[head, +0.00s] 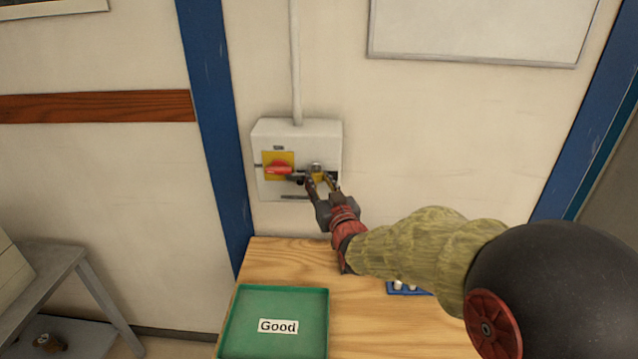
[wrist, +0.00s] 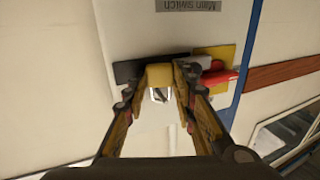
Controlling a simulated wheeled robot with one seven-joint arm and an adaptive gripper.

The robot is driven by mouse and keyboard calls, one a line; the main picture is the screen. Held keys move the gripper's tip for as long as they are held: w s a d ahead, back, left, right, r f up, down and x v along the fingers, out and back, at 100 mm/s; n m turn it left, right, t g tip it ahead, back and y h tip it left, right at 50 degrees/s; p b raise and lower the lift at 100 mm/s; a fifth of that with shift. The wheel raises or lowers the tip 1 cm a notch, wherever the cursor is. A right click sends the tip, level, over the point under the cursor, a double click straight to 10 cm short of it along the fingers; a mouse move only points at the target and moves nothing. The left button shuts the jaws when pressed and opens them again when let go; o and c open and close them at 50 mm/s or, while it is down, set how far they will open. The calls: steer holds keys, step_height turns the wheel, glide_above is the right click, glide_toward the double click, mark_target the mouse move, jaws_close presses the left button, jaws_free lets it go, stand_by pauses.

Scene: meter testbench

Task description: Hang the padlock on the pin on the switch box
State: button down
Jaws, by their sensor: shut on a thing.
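The switch box (head: 298,133) is a pale grey box on the wall with a red handle (head: 278,171) on a yellow plate (head: 270,157). My gripper (head: 320,182) is at the front of the box, just right of the handle. It is shut on the yellow padlock (head: 318,175), which also shows between the fingertips in the wrist view (wrist: 159,74). A small metallic part, likely the shackle, shows by the padlock. The red handle is right of the padlock in the wrist view (wrist: 219,75). I cannot make out the pin or whether the shackle is around it.
A wooden table (head: 365,325) below the box carries a green tray (head: 228,325) labelled "Good" and a blue holder (head: 400,291), partly behind my arm. A conduit (head: 295,60) runs up from the box. A blue post (head: 212,90) stands left.

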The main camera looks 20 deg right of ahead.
stand_by(0.4)
steer(key=c, duration=1.4)
jaws_free()
steer(key=s+a, duration=0.1)
steer(key=s, duration=0.2)
steer(key=s+a+b, duration=0.1)
steer(key=s, duration=0.1)
steer(key=s+b, duration=0.1)
steer(key=s, duration=0.2)
steer(key=shift+s+a, duration=0.3)
steer(key=shift+a, duration=0.1)
